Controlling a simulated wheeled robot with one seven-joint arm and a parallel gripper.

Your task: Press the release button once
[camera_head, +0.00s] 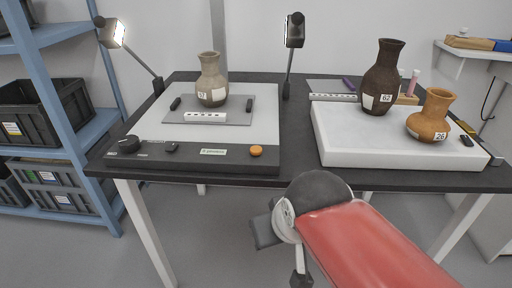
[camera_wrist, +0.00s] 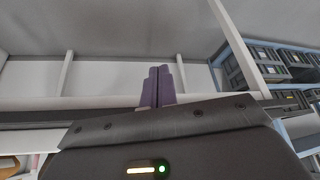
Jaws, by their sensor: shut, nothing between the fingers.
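An orange round button (camera_head: 256,151), the only button-like cap I see, sits on the dark front panel (camera_head: 228,160) of the left workstation. A small label (camera_head: 213,151) is to its left; its text is too small to read. My gripper (camera_wrist: 159,69) shows in the wrist view with its two purple fingers together and nothing between them. In the head view my red arm reaches in from the lower right, below the table's front edge and apart from the button. My fingertips cannot be made out there. The button is not identifiable in the wrist view.
A black knob (camera_head: 130,144) and small black control (camera_head: 172,147) share the panel. A grey-brown vase (camera_head: 212,90) stands on a grey plate (camera_head: 239,117) between dark clamps. A dark vase (camera_head: 392,62) and orange vase (camera_head: 440,108) stand on a white block (camera_head: 350,152). Two lamps rise behind.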

